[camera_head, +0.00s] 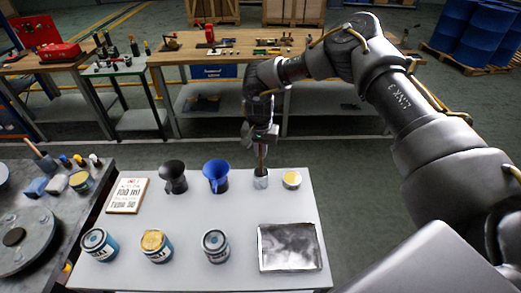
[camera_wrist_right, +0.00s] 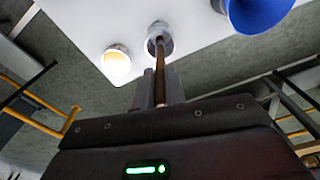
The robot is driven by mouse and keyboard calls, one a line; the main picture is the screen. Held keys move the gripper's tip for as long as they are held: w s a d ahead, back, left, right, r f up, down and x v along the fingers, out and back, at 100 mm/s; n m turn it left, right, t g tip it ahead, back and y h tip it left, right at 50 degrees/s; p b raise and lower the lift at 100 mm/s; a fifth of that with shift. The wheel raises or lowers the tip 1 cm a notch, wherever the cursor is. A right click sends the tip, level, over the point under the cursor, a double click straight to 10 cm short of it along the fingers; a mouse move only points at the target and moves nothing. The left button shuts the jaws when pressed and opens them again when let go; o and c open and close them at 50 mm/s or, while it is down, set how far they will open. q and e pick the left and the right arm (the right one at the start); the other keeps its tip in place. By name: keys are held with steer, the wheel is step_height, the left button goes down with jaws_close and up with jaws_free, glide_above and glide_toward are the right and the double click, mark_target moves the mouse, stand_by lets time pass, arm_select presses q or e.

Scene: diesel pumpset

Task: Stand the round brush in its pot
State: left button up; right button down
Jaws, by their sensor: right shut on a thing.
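The round brush shows as a thin brown handle (camera_head: 261,158) in the head view and as a brown handle (camera_wrist_right: 160,65) in the wrist view. Its pot is a small grey metal cup (camera_head: 261,183) at the far side of the white table; it also shows in the wrist view (camera_wrist_right: 168,44). My right gripper (camera_head: 262,148) is above the pot, shut on the brush handle. The handle is about upright and its lower end reaches into the pot's mouth. The bristles are hidden, and I cannot tell whether they touch the bottom. My left gripper is not in view.
A yellow-topped pot (camera_head: 292,180) stands right of the brush pot, a blue funnel-shaped vessel (camera_head: 216,174) and dark one (camera_head: 173,178) left. Several paint tins, a metal tray (camera_head: 288,247) and a sign (camera_head: 127,195) share the white table (camera_head: 190,215). Its middle is clear.

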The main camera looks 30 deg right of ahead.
stand_by(0.4)
steer(key=c, duration=1.4)
jaws_free()
steer(key=shift+o, duration=0.6)
steer(key=o, duration=0.3)
steer(key=shift+r+p, duration=2.4)
steer(key=shift+r, duration=1.15)
